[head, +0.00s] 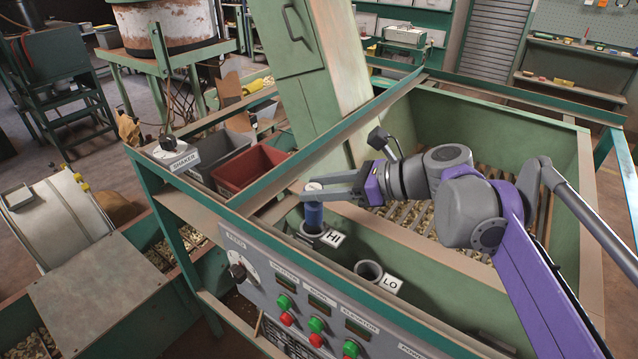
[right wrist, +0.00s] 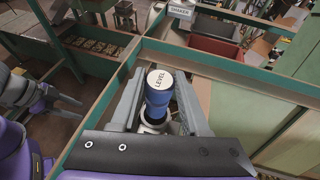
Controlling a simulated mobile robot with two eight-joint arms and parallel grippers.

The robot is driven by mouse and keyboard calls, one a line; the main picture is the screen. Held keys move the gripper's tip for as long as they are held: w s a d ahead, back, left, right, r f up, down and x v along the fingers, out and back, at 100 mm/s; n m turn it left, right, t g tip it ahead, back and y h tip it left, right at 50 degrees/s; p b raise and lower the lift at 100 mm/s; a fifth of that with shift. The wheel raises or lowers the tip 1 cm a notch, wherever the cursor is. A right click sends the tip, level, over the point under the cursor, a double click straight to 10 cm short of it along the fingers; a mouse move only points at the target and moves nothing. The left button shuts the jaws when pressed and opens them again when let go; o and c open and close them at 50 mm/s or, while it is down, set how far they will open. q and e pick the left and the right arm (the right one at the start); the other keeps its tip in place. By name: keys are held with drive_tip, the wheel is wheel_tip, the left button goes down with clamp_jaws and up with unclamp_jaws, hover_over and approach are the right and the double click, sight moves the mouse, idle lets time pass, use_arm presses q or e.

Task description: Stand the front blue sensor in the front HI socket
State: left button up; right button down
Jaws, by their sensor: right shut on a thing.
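The blue sensor (head: 314,212) is upright, with a pale cap in the head view. The cap reads LEVEL in the right wrist view (right wrist: 159,80). My right gripper (head: 316,193) is shut on the sensor near its top. The sensor's lower end is at the mouth of the HI socket (head: 308,238), a grey ring beside the HI label (head: 333,239). I cannot tell whether the end is inside the ring. The socket ring (right wrist: 150,128) shows partly below the sensor in the right wrist view.
The LO socket (head: 368,270) is open and empty to the right. A green rail (head: 300,265) and a control panel (head: 300,310) with buttons run in front. A red bin (head: 250,168) and the SHAKER box (head: 176,153) stand to the left.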

sight(320, 205)
drive_tip(key=shift+f+b, duration=1.1)
drive_tip(key=shift+f, duration=0.85)
drive_tip(key=shift+f, duration=0.6)
drive_tip(key=c, duration=0.7)
unclamp_jaws()
drive_tip(key=p+v, duration=0.2)
drive_tip(key=v, duration=0.9)
drive_tip(key=shift+p, duration=0.4)
